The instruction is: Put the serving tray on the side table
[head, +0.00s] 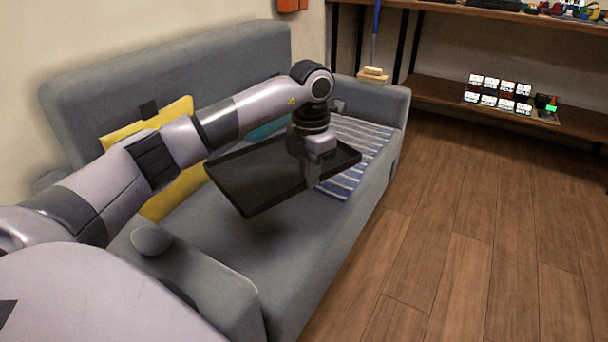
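The serving tray (250,182) is dark, flat and rectangular with a low rim. It is held above the seat of the grey sofa, slightly tilted, with a dark shadow on the cushion below. My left gripper (312,178) points down at the near right part of the tray and appears shut on its rim; the fingertips are partly hidden. My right gripper is not in view. I see no side table in this view.
The grey sofa (290,268) holds a yellow pillow (163,200), a teal cushion (264,131) and a striped blue cloth (366,140). A wooden shelf unit (440,92) stands at the back right, with a broom (375,40) beside it. The wooden floor (480,230) at right is clear.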

